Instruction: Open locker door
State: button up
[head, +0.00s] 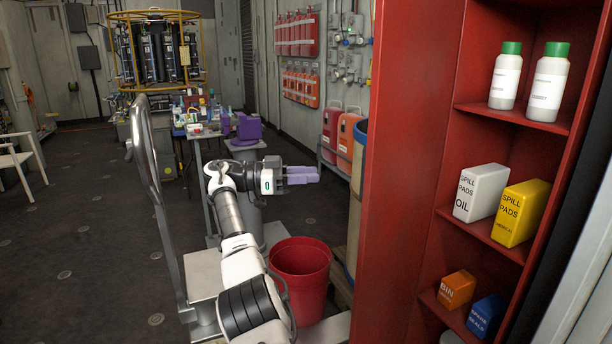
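A red locker (409,180) fills the right side of the head view, with its inside and shelves in sight. I cannot tell whether the tall red panel at its left is a side wall or a door standing open. No handle shows. My gripper (318,175), with pale purple fingers, points right, left of the red panel and apart from it. No object shows at the fingers, and I cannot make out a gap between them.
The shelves hold white bottles (505,76), a white box (480,192), a yellow box (520,213), an orange box (456,290) and a blue box (487,314). A red bucket (301,275) stands below my gripper. Red and orange canisters (348,140) stand behind. Open floor (80,230) lies left.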

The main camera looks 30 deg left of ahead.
aim_at(368, 246)
jog(key=shift+c, duration=0.4)
